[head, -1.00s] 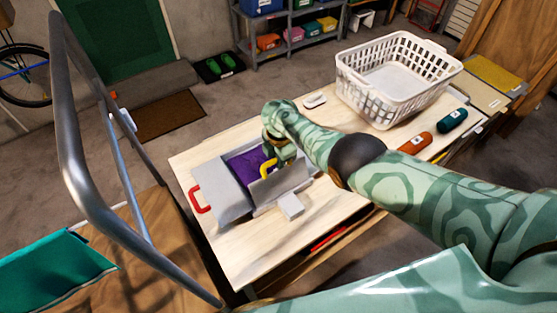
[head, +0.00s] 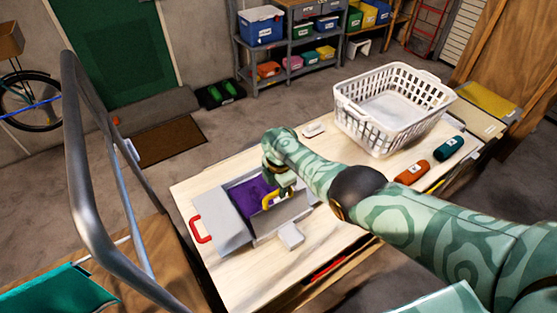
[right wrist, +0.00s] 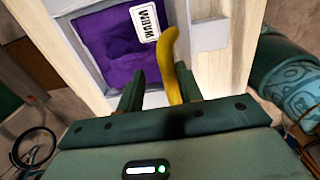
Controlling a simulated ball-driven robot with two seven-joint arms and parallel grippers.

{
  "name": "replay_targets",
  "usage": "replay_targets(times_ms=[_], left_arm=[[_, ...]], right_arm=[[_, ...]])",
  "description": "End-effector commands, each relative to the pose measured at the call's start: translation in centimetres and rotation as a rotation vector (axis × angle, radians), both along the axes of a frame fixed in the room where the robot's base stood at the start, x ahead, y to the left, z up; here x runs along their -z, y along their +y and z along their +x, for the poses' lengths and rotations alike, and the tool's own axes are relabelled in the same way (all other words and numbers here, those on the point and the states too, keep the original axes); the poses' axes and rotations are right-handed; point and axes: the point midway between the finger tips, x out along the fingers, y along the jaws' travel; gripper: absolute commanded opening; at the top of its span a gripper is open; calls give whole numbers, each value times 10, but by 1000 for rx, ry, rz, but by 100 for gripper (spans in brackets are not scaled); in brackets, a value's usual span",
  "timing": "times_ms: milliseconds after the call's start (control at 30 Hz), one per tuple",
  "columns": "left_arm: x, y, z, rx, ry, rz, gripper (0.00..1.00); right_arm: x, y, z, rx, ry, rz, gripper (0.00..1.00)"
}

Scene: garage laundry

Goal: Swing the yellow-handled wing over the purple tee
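The purple tee (head: 248,195) lies in the middle of the grey folding board on the table, and its white label shows in the right wrist view (right wrist: 144,22). The yellow-handled wing (head: 284,214) looks raised at a tilt on the tee's right and hides part of the board. Its yellow handle (head: 267,201) also shows in the right wrist view (right wrist: 171,65). My right gripper (right wrist: 160,88) is at the handle. Its fingers are apart, with the handle between them, closer to the right finger. Contact is unclear. My left gripper is out of view.
The red-handled wing (head: 220,223) lies flat at left. A small grey block (head: 290,236) sits at the board's near side. A white basket (head: 390,110), orange roll (head: 412,171) and teal roll (head: 449,147) are farther right. Bare tabletop lies at the near side.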

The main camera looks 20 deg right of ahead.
Motion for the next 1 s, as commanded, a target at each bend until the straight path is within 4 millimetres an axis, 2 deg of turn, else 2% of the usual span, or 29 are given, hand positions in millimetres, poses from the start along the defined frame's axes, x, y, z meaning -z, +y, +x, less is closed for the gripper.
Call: replay_targets(times_ms=[33,200,333,500,700,1000], left_arm=[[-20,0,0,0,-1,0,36],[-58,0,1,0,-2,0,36],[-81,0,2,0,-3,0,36],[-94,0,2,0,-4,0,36],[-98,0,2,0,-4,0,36],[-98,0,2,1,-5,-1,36]], right_arm=[[-22,0,1,0,-5,2,35],[-66,-1,-1,0,-6,1,35],[-100,-1,-2,0,-9,2,35],[-129,-1,-4,1,-10,1,35],[-143,-2,-5,1,-7,1,35],[-143,-2,-5,0,-7,1,35]])
